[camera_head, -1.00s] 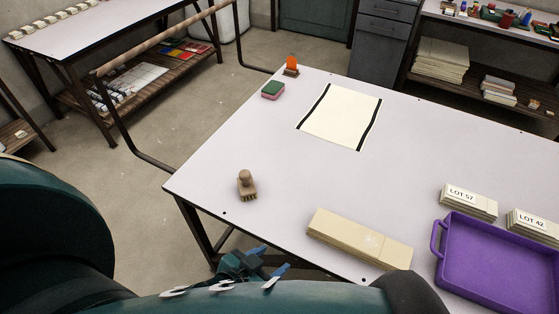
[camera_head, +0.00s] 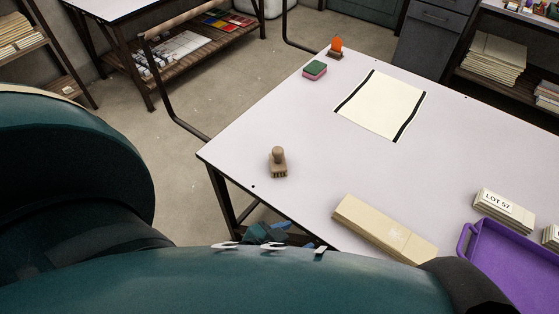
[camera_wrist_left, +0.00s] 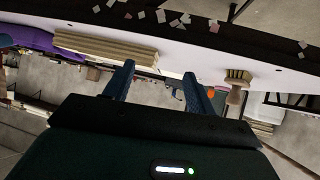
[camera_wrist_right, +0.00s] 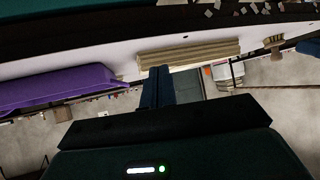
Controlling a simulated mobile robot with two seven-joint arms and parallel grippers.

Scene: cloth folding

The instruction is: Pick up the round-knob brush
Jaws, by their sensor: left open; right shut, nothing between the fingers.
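The round-knob brush (camera_head: 278,162) stands upright on the white table (camera_head: 235,150), bristles down, near the table's left front edge. It also shows upside down in the left wrist view (camera_wrist_left: 236,86), to the right of my left gripper's fingers, and in the right wrist view (camera_wrist_right: 274,42). My left gripper (camera_head: 275,237) is below and in front of the table edge, mostly hidden by my arm; in the left wrist view its two fingers (camera_wrist_left: 158,74) are apart and empty. My right gripper (camera_wrist_right: 158,72) is shut and empty; it cannot be made out in the head view.
A beige stack (camera_head: 383,226) lies along the front edge. A purple tray (camera_head: 510,262) and a stack labelled LOT 57 (camera_head: 503,207) are at right. A black-edged sheet (camera_head: 380,105), a green-and-pink sponge (camera_head: 314,71) and an orange-topped item (camera_head: 336,47) lie farther back. The table around the brush is clear.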

